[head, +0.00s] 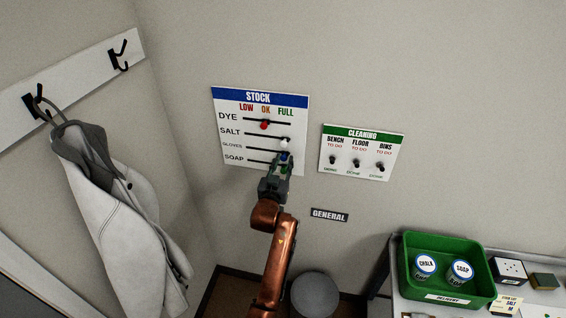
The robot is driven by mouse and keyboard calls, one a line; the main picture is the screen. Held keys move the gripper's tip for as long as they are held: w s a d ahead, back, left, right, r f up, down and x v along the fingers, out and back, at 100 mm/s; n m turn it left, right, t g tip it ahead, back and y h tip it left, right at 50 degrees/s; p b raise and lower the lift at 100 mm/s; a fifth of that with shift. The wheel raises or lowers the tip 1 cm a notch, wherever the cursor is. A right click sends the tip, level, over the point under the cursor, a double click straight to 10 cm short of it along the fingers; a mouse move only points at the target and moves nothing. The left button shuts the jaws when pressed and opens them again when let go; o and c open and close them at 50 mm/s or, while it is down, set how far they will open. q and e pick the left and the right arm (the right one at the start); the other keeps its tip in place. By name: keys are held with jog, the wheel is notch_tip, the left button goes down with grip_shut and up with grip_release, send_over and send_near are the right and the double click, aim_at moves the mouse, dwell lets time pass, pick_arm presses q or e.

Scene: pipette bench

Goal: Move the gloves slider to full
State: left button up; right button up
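The white STOCK board (230,143) hangs on the wall with slider rows DYE, SALT, GLOVES and SOAP under LOW, OK and FULL. A blue knob (284,156) shows at the gloves row, towards the FULL side. A red knob (264,125) sits near OK on the dye row. A white knob (285,144) sits near FULL on the salt row. My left gripper (282,165) is at the board's lower right, with its fingertips at or just below the blue knob. It covers part of the soap row. Its finger gap is too small to read. My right gripper is out of view.
A CLEANING board (361,150) with 3 switches hangs to the right. A GENERAL sign (329,215) is below. A green bin (447,250) with tins stands on the bench at lower right. A coat (120,200) hangs at left.

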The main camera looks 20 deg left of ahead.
pick_arm(q)
jog(key=shift+o, duration=0.9)
jog(key=shift+r, duration=0.1)
notch_tip(320, 180, up, 10)
jog(key=shift+f, duration=0.1)
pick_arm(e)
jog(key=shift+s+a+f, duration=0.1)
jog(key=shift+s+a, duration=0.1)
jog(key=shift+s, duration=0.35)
